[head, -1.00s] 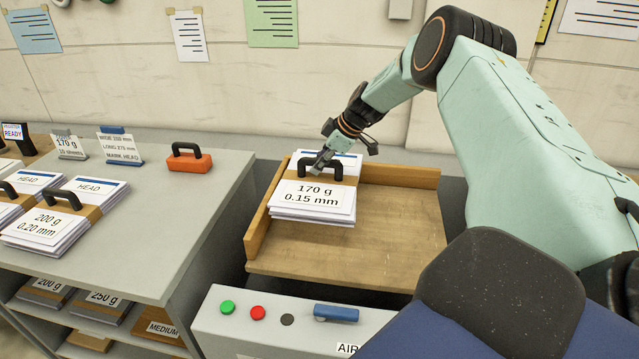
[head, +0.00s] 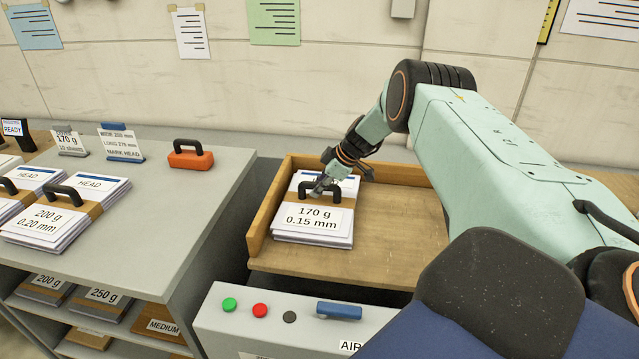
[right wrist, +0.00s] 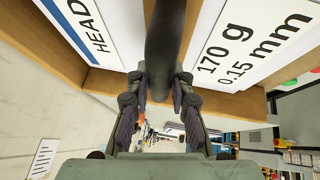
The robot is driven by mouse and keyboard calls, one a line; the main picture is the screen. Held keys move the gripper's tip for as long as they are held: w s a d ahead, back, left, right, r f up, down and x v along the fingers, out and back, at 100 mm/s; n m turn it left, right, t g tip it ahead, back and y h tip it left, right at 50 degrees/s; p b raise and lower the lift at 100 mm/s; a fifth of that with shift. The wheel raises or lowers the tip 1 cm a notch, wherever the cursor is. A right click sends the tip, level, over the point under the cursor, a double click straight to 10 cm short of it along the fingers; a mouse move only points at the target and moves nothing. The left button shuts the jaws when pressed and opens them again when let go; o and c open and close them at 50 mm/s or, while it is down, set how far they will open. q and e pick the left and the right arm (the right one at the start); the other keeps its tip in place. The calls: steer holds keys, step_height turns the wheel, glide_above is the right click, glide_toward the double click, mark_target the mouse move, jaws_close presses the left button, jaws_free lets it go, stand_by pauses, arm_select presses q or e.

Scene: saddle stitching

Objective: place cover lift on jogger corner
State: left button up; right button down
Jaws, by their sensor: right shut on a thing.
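The cover lift is a stack of white sheets (head: 314,225) labelled 170 g, 0.15 mm, with a brown band and a black handle. It sits at the left side of the wooden jogger tray (head: 390,245), close to the left wall and apparently on or just above the tray floor. My right gripper (head: 324,187) is shut on the black handle. In the right wrist view the fingers (right wrist: 160,85) close around the handle (right wrist: 165,40), with the HEAD label on one side and 170 g on the other. My left gripper is not in view.
The tray has raised walls at left and back; its right part is bare. A control box (head: 260,330) with buttons stands in front. The grey bench (head: 170,225) at left holds 200 g stacks (head: 50,225) and an orange handled block (head: 190,156).

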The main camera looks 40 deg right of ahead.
steer(key=shift+r, duration=0.25)
steer(key=shift+s+d+f, duration=0.1)
steer(key=shift+d, duration=0.1)
steer(key=c, duration=1.5)
jaws_free()
steer(key=shift+s+f, duration=0.1)
steer(key=shift+f, duration=0.15)
steer(key=shift+c, duration=0.2)
steer(key=o, duration=0.4)
steer(key=shift+a+r, duration=0.1)
steer(key=shift+a, duration=0.1)
steer(key=shift+c, duration=0.2)
steer(key=shift+d, duration=0.1)
